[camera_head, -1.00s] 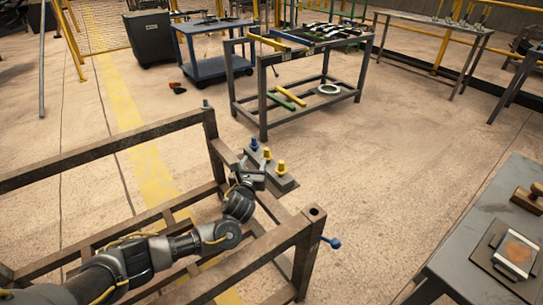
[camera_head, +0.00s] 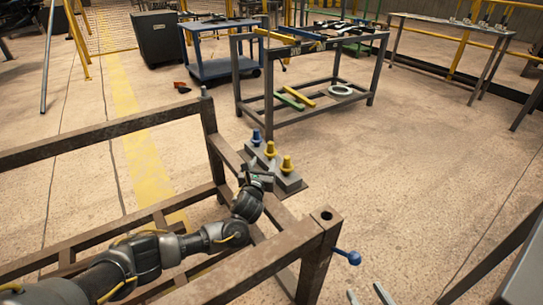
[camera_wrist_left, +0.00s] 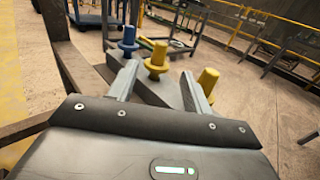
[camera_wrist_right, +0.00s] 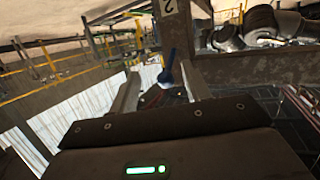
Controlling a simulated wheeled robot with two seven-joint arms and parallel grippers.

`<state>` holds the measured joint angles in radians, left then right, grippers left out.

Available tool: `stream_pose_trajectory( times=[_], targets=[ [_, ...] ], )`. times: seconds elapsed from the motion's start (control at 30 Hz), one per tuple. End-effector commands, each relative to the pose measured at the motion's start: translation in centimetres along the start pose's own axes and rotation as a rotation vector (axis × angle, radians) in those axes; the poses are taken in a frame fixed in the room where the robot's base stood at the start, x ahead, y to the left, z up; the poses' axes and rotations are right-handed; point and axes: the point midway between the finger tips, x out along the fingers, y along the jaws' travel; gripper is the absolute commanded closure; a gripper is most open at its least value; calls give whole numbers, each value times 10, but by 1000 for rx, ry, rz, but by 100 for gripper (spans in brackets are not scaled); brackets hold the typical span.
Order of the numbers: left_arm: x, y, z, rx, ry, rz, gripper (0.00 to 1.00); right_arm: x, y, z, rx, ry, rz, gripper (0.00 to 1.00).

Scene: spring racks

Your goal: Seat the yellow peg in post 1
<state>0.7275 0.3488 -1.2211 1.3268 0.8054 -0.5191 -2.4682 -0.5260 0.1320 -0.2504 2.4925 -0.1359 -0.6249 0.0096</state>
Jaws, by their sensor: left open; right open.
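A grey block (camera_head: 289,183) on the brown frame carries a blue peg (camera_head: 256,138) and two yellow pegs, a middle one (camera_head: 270,150) and a nearer one (camera_head: 287,165). My left gripper (camera_head: 262,178) is open just in front of the block. In the left wrist view the middle yellow peg (camera_wrist_left: 157,58) shows beyond and between the fingers, apart from them. The nearer yellow peg (camera_wrist_left: 207,80) stands beyond the right finger. My right gripper (camera_wrist_right: 158,88) is open and empty, facing a post (camera_wrist_right: 173,30) with a mark like a 2. I cannot tell which post is post 1.
The brown frame has an open-topped near corner post (camera_head: 325,217) with a blue-knobbed lever (camera_head: 352,257). The knob also shows in the right wrist view (camera_wrist_right: 167,68). A dark metal table (camera_head: 322,118) stands behind, and a blue cart (camera_head: 222,66) behind left.

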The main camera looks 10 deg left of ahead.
Motion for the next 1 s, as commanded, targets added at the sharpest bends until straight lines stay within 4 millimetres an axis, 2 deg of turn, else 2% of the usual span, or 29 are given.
stream_pose_trajectory(
  times=[0.1,0.3,0.63,0.8,1.0],
  targets=[
    [18,0,-2,0,-1,1,50,2,-10,-17,-7,127,-31,52],
    [38,-1,-1,0,-2,0,50,-2,-24,-44,-10,296,-72,52],
    [46,-2,-1,-1,0,-2,50,-6,-30,-56,-10,369,-92,52],
    [60,-3,-4,0,-1,-2,50,-16,-43,-76,-5,530,-132,52],
    [85,-4,-6,0,-2,-2,50,-25,-29,-95,9,731,-92,52]
  ],
)
